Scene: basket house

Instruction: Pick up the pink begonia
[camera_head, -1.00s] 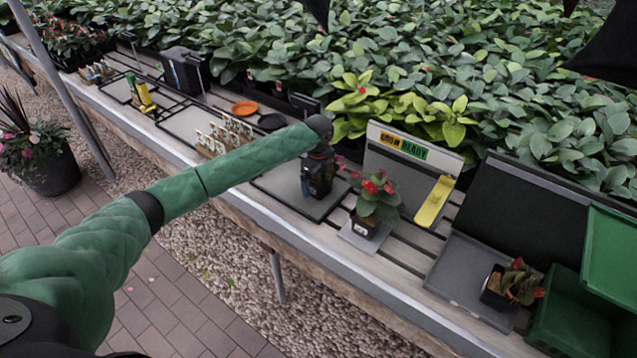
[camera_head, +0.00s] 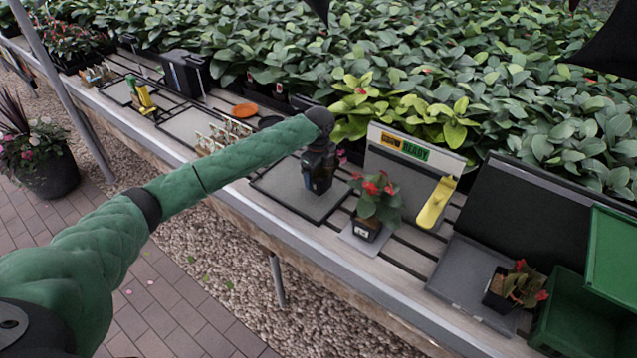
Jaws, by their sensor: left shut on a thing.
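My left gripper (camera_head: 318,188) is over the grey tray (camera_head: 283,190) in the middle of the bench, pointing down. It is shut on the pink begonia (camera_head: 342,156). Only a bit of its pink bloom shows to the right of the gripper; its pot and the fingertips are largely hidden by the dark gripper body. A red-flowered begonia (camera_head: 376,205) in a small black pot stands on a light pad just to the right, apart from the gripper. My right gripper is not in view.
A sign board (camera_head: 405,165) with a yellow scoop-like thing (camera_head: 436,203) stands behind the red begonia. Another small potted plant (camera_head: 515,286) sits on a grey tray at the right, beside a green bin (camera_head: 575,318). Plant labels (camera_head: 222,137) stand left of the gripper. Dense foliage fills the back.

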